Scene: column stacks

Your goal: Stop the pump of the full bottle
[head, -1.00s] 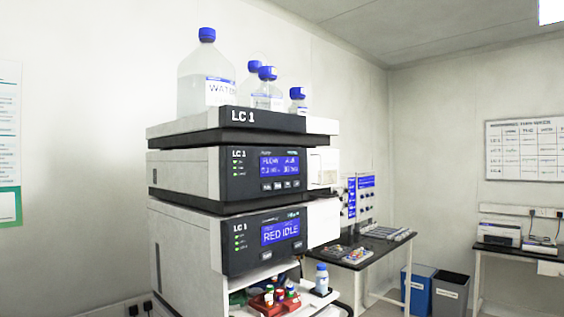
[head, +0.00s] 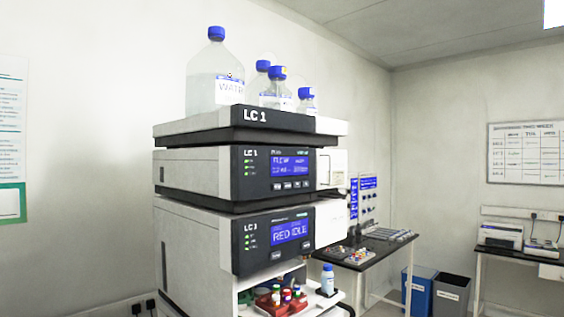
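The LC 1 stack stands in the middle of the head view. Its top tray (head: 262,117) holds a large clear bottle (head: 208,92) labelled WATER with a blue cap, and three smaller blue-capped bottles (head: 277,91) to its right. Liquid levels in the smaller bottles are hard to tell. Below the tray is the upper LC 1 module (head: 240,172), whose lit blue screen (head: 276,170) shows small text and a row of buttons under it. The lower LC 1 module (head: 242,240) has a screen reading RED IDLE (head: 291,231). Neither of my grippers is in view.
An open shelf under the modules holds a red rack of small vials (head: 276,299) and a small blue-capped bottle (head: 327,279). A dark bench (head: 375,245), bins (head: 451,293) and a whiteboard (head: 526,152) are to the right. The floor beside the bins is clear.

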